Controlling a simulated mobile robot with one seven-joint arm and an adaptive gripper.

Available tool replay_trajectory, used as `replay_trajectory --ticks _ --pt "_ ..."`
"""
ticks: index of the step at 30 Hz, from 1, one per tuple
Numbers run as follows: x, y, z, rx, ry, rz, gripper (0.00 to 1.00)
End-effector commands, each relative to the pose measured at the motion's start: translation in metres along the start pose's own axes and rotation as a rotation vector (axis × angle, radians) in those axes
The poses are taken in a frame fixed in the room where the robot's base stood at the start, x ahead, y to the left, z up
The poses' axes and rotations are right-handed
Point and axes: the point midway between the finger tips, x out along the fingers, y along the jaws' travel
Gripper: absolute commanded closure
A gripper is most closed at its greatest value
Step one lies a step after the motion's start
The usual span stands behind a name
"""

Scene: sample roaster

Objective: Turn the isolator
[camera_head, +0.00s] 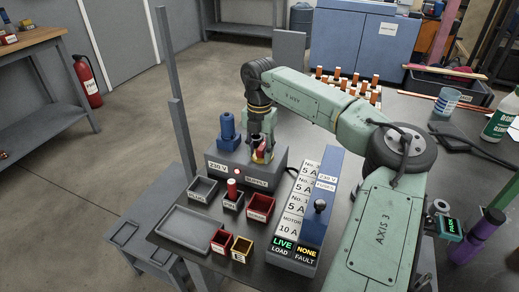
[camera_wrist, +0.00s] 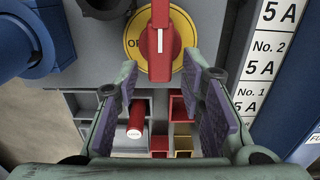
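The isolator is a red handle on a round yellow plate (camera_wrist: 182,24), seen at the top of the wrist view with the handle (camera_wrist: 160,50) upright in the picture. Lettering starting "OF" shows at the plate's left; the rest is hidden by the handle. In the head view the handle (camera_head: 259,155) is on the grey 230 V supply box (camera_head: 225,160), partly covered by my gripper. My gripper (camera_wrist: 160,66) is open, its purple-padded fingers spread on either side of the handle's lower part. Gaps show on both sides; I cannot tell how deep the handle sits between them.
A blue plug-like part (camera_head: 228,130) stands at the box's left. Small bins, one holding a red cylinder (camera_head: 232,188), and a grey tray (camera_head: 186,228) lie in front. A blue fuse block (camera_head: 318,208) with a black knob stands right. Its panel (camera_head: 292,250) reads LIVE LOAD, NONE FAULT.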

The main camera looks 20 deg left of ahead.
Motion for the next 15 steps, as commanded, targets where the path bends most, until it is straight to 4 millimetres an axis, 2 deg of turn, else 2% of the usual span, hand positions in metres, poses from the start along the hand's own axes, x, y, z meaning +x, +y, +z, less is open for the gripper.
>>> replay_trajectory --ticks 2,15 --pt "-0.0002 0.0 0.0 0.0 0.0 0.0 0.71" --pt "-0.0005 0.0002 0.0 0.0 0.0 0.0 1.0"
